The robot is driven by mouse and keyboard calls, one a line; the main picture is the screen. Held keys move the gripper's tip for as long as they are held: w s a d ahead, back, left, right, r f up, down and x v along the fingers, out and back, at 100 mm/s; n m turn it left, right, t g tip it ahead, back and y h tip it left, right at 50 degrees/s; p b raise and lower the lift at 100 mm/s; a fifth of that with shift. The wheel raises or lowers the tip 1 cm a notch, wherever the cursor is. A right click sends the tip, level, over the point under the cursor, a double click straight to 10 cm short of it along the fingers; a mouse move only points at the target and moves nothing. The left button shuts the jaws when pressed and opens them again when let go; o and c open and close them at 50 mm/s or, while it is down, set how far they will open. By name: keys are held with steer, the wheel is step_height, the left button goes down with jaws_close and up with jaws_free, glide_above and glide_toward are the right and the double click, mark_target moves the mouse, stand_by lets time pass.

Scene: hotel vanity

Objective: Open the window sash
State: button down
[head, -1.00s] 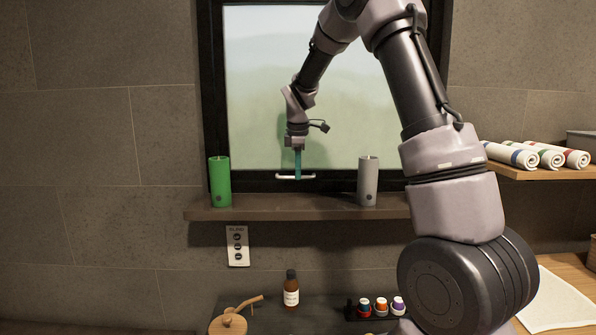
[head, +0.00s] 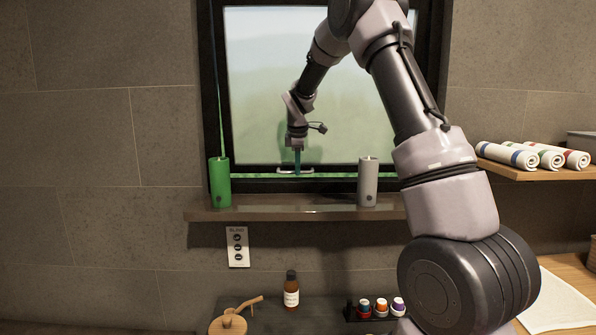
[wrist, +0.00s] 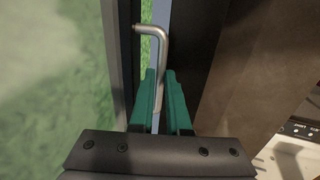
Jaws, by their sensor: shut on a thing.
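The window sash (head: 262,168) is a dark frame around a pale green pane. It stands slightly open: a thin bright green strip shows below its bottom rail, and a narrow strip shows along its left side. Its handle (head: 283,171) is a pale metal bar on the bottom rail. My gripper (head: 297,171) points down at the handle with its teal fingers shut on it. In the wrist view the fingers (wrist: 164,98) close around the bent grey handle (wrist: 150,29); their grip partly hides the bar.
A green cylinder (head: 219,182) and a grey cylinder (head: 368,182) stand on the sill shelf (head: 290,209), left and right of my gripper. A button panel (head: 237,247) is on the wall below. Rolled towels (head: 535,155) lie on a shelf at right.

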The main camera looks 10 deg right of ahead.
steer(key=w, duration=0.2)
steer(key=w+t, duration=0.1)
steer(key=w, duration=0.1)
steer(key=shift+d+r, duration=0.25)
steer(key=shift+d, duration=0.1)
steer(key=c, duration=0.9)
jaws_free()
steer(key=shift+s, duration=0.1)
steer(key=shift+f, duration=0.1)
steer(key=shift+v, duration=5.45)
